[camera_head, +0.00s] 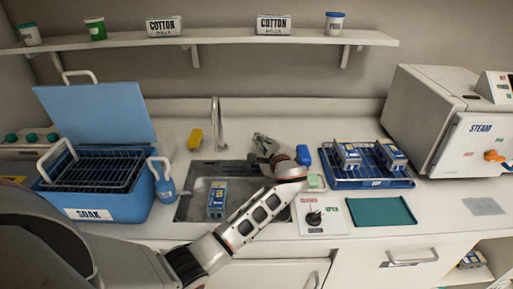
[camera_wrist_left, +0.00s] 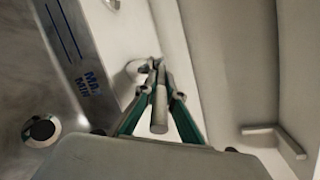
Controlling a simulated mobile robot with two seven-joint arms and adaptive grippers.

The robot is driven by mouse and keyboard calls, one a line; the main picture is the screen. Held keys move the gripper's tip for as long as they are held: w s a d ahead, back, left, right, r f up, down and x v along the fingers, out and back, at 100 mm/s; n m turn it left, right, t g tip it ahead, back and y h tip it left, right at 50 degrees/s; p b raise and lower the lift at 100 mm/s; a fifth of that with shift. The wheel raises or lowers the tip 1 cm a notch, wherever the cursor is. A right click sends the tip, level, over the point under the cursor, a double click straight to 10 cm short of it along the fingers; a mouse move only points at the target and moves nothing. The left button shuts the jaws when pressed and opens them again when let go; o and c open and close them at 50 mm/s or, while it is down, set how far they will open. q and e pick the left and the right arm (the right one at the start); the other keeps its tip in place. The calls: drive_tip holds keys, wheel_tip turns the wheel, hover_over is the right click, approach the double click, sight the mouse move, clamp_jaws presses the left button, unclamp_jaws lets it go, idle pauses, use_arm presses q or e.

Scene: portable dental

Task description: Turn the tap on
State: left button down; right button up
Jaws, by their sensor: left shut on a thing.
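The tap's thin curved spout (camera_head: 216,122) rises behind the sink (camera_head: 183,207) in the head view. My left arm reaches over the sink, and my left gripper (camera_head: 264,147) is at the counter behind it, right of the spout. In the left wrist view, the green-sided fingers of my left gripper (camera_wrist_left: 155,88) are shut on a short grey bar, which looks like the tap lever (camera_wrist_left: 158,112). In the head view the gripper and wrist hide the lever. I see no water at the spout. My right gripper is not in view.
A blue and grey pack (camera_head: 217,200) lies in the sink. A yellow item (camera_head: 195,138) is behind.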

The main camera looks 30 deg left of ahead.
use_arm(q)
drive_tip(key=shift+w+d+f+n+g+y+b, duration=0.1)
drive_tip(key=shift+w+n+g+y+b, duration=0.1)
drive_tip(key=shift+n+g+y+b, duration=0.2)
drive_tip(key=shift+w+d+n+g+y+b, duration=0.15)
drive_tip(key=shift+n+g+y+b, duration=0.15)
drive_tip(key=shift+n+g, duration=0.2)
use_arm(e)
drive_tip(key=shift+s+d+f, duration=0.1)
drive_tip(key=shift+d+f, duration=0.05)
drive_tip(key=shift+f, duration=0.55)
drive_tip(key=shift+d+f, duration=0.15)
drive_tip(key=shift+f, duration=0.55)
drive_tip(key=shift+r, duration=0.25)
use_arm(q)
drive_tip(key=c, duration=2.2)
unclamp_jaws()
drive_tip(key=shift+o, duration=0.2)
drive_tip(key=shift+a+r, duration=0.1)
drive_tip(key=shift+r, duration=0.1)
wheel_tip(320, 180, up, 10)
